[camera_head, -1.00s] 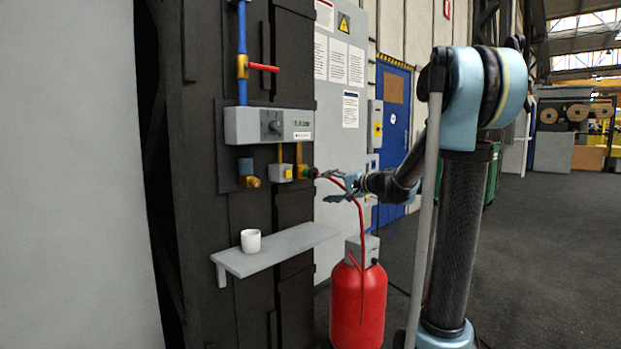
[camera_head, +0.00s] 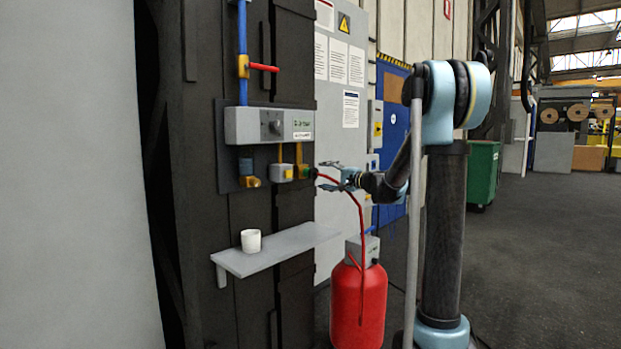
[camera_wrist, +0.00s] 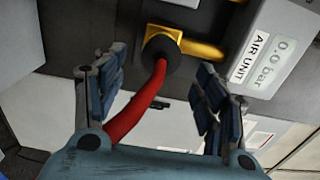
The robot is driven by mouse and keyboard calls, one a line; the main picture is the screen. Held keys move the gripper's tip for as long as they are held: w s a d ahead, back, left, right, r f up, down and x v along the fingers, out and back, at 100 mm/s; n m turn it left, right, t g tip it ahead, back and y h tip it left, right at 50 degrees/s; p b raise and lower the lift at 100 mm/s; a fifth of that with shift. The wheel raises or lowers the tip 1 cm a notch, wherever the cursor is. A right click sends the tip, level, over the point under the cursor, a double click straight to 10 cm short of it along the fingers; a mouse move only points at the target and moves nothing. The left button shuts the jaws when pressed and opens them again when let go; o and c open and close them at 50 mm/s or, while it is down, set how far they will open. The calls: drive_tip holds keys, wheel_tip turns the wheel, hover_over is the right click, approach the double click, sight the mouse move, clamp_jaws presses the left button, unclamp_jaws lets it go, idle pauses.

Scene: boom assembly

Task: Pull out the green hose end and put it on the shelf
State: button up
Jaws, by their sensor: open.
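The hose end (camera_head: 309,172), with a dark green collar, sits plugged into the yellow fitting under the grey air unit. In the wrist view its collar (camera_wrist: 160,57) looks nearly black, and the red hose (camera_wrist: 139,106) runs from it down between my fingers. My gripper (camera_head: 324,175) is open, with its fingers spread on either side of the hose. Its fingertips point at the fitting, just short of the collar, and do not appear to touch the hose. The grey shelf (camera_head: 288,243) is on the dark wall, below and left of my gripper.
A white cup (camera_head: 251,241) stands on the shelf's left part; the right part is bare. The air unit (camera_head: 270,126) is above the fitting and reads 0.0 bar in the wrist view. The red hose hangs down to a red tank (camera_head: 358,305) on the floor.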

sight(318, 174)
drive_tip(key=shift+x, duration=4)
drive_tip(key=c, duration=1.5)
drive_tip(key=shift+s+d, duration=0.15)
drive_tip(key=shift+v, duration=2.85)
